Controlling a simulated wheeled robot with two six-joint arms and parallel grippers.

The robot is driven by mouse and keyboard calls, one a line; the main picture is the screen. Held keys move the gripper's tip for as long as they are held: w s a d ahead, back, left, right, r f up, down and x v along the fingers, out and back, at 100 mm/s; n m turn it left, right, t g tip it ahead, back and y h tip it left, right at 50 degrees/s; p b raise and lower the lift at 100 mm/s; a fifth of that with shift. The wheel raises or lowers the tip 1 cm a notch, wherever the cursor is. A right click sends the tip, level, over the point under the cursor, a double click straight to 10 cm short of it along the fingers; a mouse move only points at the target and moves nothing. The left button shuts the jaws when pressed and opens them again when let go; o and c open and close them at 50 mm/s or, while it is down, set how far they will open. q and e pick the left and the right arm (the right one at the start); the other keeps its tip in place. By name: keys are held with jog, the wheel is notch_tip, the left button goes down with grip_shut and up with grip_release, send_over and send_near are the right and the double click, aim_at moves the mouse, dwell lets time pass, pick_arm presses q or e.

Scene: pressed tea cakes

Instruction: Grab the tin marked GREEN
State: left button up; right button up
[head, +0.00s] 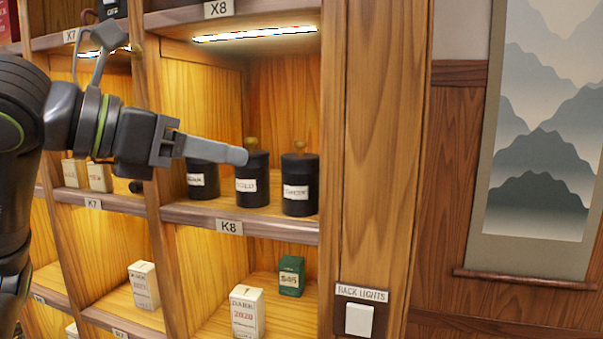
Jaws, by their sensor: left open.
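Three black lidded tins with white labels and round knobs stand in a row on the shelf labelled K8. The right tin (300,185) has a small blurred label that looks like GREEN. The middle tin (252,190) and the left tin (203,184) have labels too blurred to read surely. My left gripper (238,155) is open and empty, reaching in from the left. Seen side-on, its finger covers the top of the left tin and part of the middle tin's top. Its tip is left of the right tin and apart from it in the picture. My right gripper is out of view.
The K8 shelf edge (272,231) runs below the tins, and a wooden upright (367,130) stands right of them. Below are a white box (247,312) and a green box (291,276). A switch labelled RACK LIGHTS (359,320) is at the lower right.

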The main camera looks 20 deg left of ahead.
aim_at(285, 166)
pick_arm(q)
jog(key=p+x, duration=0.2)
jog(key=x, duration=0.3)
jog(key=shift+w+d, duration=0.2)
jog(key=shift+w, duration=0.05)
jog(key=shift+w+d+f+p, duration=0.2)
jog(key=shift+w+d+p, duration=0.1)
jog(key=shift+w+p, duration=0.05)
jog(key=shift+w+d+f+p, duration=0.1)
jog(key=shift+w+d+p, duration=0.15)
jog(key=shift+w+p, duration=0.25)
jog(key=shift+p+x, duration=0.95)
jog(key=shift+x, duration=1.05)
jog(key=shift+a+f, duration=0.1)
jog(key=shift+f, duration=0.1)
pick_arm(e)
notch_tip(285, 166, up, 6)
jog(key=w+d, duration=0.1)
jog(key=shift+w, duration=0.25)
pick_arm(q)
jog(key=c, duration=0.7)
